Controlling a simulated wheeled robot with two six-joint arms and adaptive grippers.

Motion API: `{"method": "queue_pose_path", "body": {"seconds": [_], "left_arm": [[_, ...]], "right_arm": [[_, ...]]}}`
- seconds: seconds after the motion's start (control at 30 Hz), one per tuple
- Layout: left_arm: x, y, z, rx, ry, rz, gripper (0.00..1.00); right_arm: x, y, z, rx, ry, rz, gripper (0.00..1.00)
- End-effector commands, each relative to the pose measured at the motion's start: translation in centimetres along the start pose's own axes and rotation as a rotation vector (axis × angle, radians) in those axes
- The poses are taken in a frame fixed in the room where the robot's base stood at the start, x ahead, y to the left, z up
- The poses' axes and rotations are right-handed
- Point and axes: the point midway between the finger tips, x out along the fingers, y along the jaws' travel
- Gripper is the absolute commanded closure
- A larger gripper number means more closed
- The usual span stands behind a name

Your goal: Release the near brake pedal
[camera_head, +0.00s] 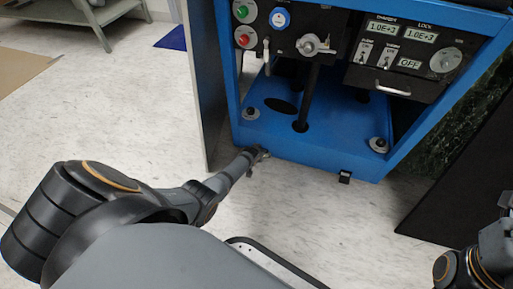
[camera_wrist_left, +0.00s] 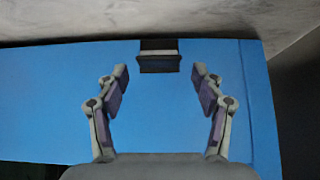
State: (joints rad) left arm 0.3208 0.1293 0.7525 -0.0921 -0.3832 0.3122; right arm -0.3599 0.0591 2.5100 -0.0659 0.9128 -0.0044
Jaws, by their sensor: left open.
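A black brake pedal (camera_wrist_left: 158,57) sticks out of the low blue front of the cart in the left wrist view. My left gripper (camera_wrist_left: 160,82) is open, with its two fingers apart and the pedal ahead, centred between the fingertips. It does not grip the pedal. In the head view my left gripper (camera_head: 262,154) is at the lower left of the blue cart (camera_head: 320,158), and the pedal there is hidden or too small to tell. Another black pedal (camera_head: 345,177) shows on the lower front edge, to the right. My right gripper is not clearly visible; only arm parts show.
A control panel (camera_head: 405,50) with displays and a handle is above the cart's base. A dark upright panel (camera_head: 205,90) stands on the left side, and a black board (camera_head: 465,175) leans on the right. Pale floor (camera_head: 300,205) lies clear in front.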

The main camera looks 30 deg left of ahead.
Motion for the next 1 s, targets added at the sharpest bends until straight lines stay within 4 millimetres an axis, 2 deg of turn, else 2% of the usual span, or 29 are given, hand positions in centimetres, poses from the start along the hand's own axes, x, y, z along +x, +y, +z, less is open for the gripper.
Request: {"method": "queue_pose_path", "body": {"seconds": [0.6, 0.77, 1.0], "left_arm": [[-9.5, -0.1, 0.1, 0.000, 0.000, 0.000, 0.32], [-10.7, -0.1, 0.1, 0.000, -0.001, 0.000, 0.32], [-10.9, -0.1, 0.0, 0.000, -0.001, 0.000, 0.32]], "right_arm": [[0.0, 0.0, 0.0, 0.000, -0.001, -0.001, 0.40], [0.0, 0.0, 0.0, 0.000, -0.001, -0.001, 0.40], [0.0, 0.0, 0.0, 0.000, -0.001, -0.001, 0.40]]}}
